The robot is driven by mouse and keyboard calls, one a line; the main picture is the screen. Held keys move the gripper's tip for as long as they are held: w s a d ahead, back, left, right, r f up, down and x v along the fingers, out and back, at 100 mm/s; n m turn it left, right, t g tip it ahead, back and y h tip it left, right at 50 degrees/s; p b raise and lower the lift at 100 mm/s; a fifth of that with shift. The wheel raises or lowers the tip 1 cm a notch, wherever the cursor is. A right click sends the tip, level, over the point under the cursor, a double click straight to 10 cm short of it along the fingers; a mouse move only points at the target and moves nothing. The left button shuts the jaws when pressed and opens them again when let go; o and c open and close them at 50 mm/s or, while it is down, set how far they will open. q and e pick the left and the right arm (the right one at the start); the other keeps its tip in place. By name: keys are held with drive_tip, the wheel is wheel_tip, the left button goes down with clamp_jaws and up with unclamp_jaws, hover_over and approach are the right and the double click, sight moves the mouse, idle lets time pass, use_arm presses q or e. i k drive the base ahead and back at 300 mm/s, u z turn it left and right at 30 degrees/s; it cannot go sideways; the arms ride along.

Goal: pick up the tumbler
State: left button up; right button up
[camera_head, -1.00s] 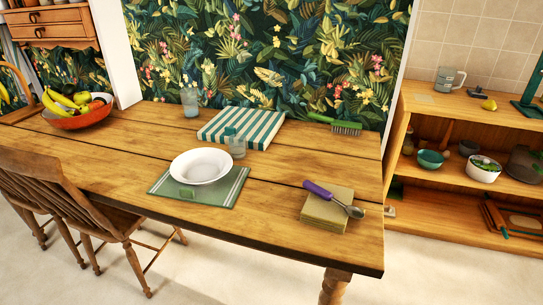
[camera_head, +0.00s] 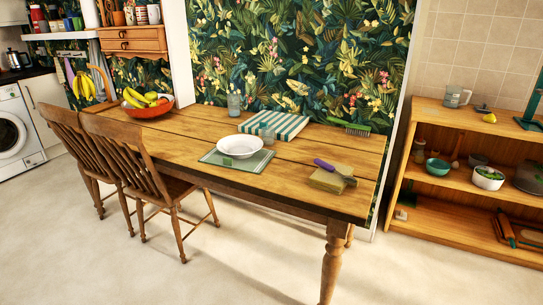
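Two clear glass vessels stand on the wooden table (camera_head: 200,143). One glass (camera_head: 234,103) is at the back, near the leafy wall. The other glass (camera_head: 261,133) stands just behind the white bowl (camera_head: 240,146), in front of the striped item; its outline is faint. I cannot tell for certain which of the two is the tumbler. Neither of my grippers is in view, and nothing touches the glasses.
The bowl sits on a green placemat (camera_head: 218,158).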

sight(267, 133)
drive_tip(key=u, duration=1.35)
drive_tip(key=i, duration=1)
drive_tip(key=z, duration=0.7)
drive_tip(key=i, duration=0.65)
drive_tip(key=z, duration=0.65)
